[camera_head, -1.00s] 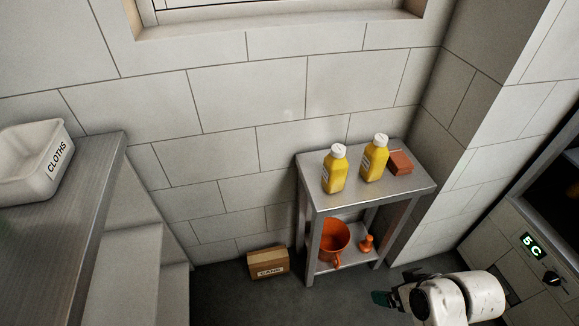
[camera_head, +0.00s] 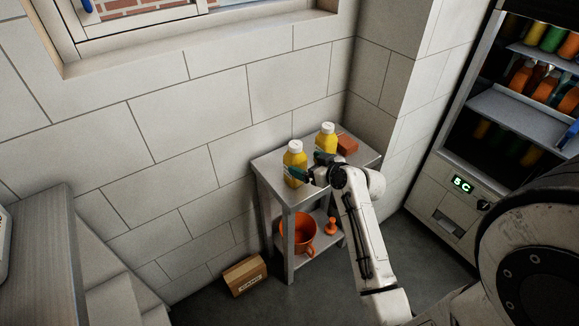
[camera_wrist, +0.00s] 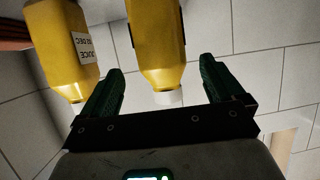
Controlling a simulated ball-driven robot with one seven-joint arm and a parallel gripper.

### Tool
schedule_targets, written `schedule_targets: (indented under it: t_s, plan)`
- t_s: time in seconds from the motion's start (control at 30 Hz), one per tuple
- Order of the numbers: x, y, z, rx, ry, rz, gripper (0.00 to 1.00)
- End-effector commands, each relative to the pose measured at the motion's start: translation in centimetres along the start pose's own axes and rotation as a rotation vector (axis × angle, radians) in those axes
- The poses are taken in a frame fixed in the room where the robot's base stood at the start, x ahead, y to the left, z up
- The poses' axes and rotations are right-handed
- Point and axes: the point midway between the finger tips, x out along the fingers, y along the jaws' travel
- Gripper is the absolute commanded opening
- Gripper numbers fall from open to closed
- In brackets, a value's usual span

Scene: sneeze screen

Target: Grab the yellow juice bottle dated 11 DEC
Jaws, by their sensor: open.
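Two yellow juice bottles with white caps stand on a small metal table. In the head view, the left bottle (camera_head: 294,165) is partly covered by my gripper (camera_head: 309,166), and the right bottle (camera_head: 326,139) stands just behind it. The wrist view is upside down. There, one bottle (camera_wrist: 158,45) lines up between the open fingers of my gripper (camera_wrist: 161,70); its label is mostly hidden. The other bottle (camera_wrist: 58,50) is beyond the left finger, with a white label reading "JUICE" and "DEC"; I cannot read the day surely. I see no grip on either bottle.
The metal table (camera_head: 266,167) stands against the tiled wall. An orange block (camera_head: 347,144) lies beside the right bottle. An orange bucket (camera_head: 298,232) is on the lower shelf, and a cardboard box (camera_head: 245,275) is on the floor. A cooler (camera_head: 462,185) stands at right.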

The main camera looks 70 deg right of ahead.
Motion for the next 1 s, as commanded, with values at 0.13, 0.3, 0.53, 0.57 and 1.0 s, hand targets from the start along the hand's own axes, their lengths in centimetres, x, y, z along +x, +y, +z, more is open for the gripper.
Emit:
schedule_targets:
  t_s: [0.13,0.3,0.53,0.57,1.0]
  plan:
    - [1.2,-0.1,0.0,-0.001,-0.001,-0.002,0.95]
    - [2.7,-0.2,-0.2,-0.001,-0.001,-0.002,0.95]
    - [5.7,-0.4,0.0,0.000,-0.002,-0.001,0.95]
    - [6.0,-0.4,0.0,-0.001,-0.002,-0.001,0.95]
    - [6.5,-0.4,0.1,-0.001,-0.002,-0.001,0.83]
